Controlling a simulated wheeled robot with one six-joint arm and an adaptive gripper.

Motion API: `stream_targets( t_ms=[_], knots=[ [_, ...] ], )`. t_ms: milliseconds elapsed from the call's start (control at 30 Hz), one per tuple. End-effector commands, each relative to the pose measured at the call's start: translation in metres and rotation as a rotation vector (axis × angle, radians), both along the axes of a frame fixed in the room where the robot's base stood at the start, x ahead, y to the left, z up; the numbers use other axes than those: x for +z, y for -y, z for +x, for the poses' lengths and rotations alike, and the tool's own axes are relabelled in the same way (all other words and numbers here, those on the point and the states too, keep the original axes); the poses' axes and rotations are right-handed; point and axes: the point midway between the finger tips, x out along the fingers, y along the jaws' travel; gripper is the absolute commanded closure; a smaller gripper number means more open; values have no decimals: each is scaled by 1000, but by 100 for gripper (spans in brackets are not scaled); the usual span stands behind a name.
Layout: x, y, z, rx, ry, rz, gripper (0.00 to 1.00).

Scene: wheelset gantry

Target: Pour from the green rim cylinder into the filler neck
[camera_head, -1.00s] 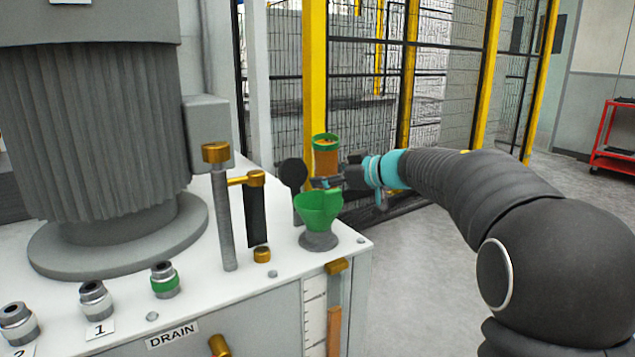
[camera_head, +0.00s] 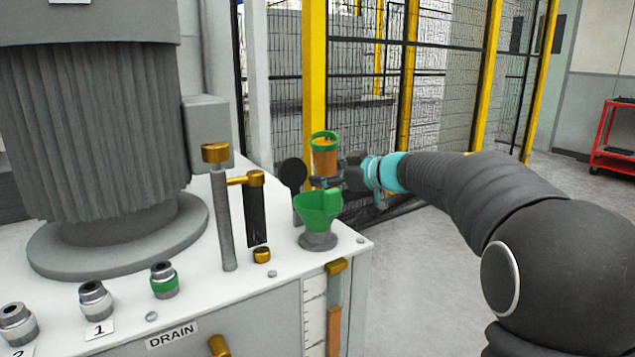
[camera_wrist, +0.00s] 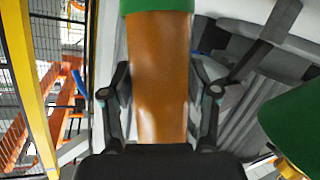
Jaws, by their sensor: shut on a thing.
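The green rim cylinder (camera_head: 325,160) is amber-brown with a green band at its top. My gripper (camera_head: 322,182) is shut on it and holds it above and slightly behind the filler neck, tilted a little. In the wrist view the cylinder (camera_wrist: 158,75) stands between the two fingers of my gripper (camera_wrist: 162,92). The filler neck (camera_head: 318,212) is a green funnel on a grey base at the right corner of the white tank top. Part of a green rim (camera_wrist: 295,125) shows at the right edge of the wrist view. No stream of liquid is visible.
A round dark disc (camera_head: 293,172) stands just left of the cylinder. A brass-topped post (camera_head: 222,210) and a large grey motor (camera_head: 95,130) stand further left on the tank. Yellow-posted mesh fencing (camera_head: 410,85) is behind. The floor to the right is open.

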Motion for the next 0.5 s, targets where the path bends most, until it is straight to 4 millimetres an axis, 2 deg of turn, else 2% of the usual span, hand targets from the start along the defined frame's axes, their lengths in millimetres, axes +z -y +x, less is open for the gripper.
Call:
stream_targets(
  t_ms=[500],
  knots=[
    [19, 0, -2, 0, 59, -5, 92]
  ],
)
